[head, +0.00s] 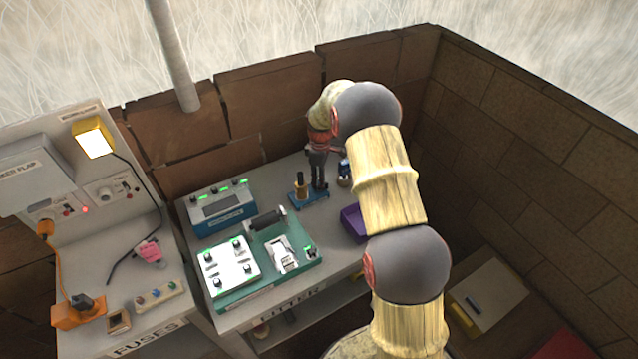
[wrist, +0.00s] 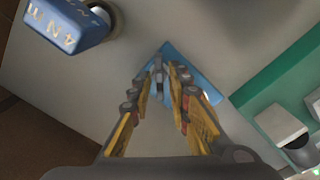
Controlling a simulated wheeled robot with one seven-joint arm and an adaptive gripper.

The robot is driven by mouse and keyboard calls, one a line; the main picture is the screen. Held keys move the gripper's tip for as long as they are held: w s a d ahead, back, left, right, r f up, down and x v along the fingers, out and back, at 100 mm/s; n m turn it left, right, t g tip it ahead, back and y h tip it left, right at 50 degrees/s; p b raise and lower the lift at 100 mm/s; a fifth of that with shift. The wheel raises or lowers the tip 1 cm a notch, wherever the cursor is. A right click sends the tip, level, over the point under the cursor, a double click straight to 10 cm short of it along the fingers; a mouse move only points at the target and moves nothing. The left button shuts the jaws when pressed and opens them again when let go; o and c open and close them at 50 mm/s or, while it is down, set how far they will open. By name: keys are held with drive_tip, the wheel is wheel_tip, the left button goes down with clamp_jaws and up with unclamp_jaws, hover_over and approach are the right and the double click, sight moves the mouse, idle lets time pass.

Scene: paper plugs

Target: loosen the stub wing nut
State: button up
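My gripper (head: 318,183) points down over the right part of a small blue base plate (head: 297,203) on the bench. In the wrist view its two fingers (wrist: 161,80) converge over the same blue plate (wrist: 205,80). A small grey piece (wrist: 158,66) shows between or just beyond the tips; it may be the stub wing nut, but I cannot tell whether the fingers touch it. A brown post with a black top (head: 300,187) stands on the plate, left of the gripper in the head view. The fingers hide much of the stub.
A blue block marked "4 N m" (wrist: 68,25) lies close to the gripper. A purple tray (head: 353,222) sits to the right, partly behind my arm. A green board with devices (head: 285,272) and a blue meter box (head: 220,207) stand left. Brick walls close off the back.

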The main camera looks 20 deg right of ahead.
drive_tip(key=shift+r, duration=0.2)
idle(0.5)
drive_tip(key=shift+r+p, duration=1.05)
drive_tip(key=shift+r, duration=0.8)
drive_tip(key=shift+r+p, duration=1.1)
drive_tip(key=shift+r, duration=0.9)
wheel_tip(320, 180, up, 12)
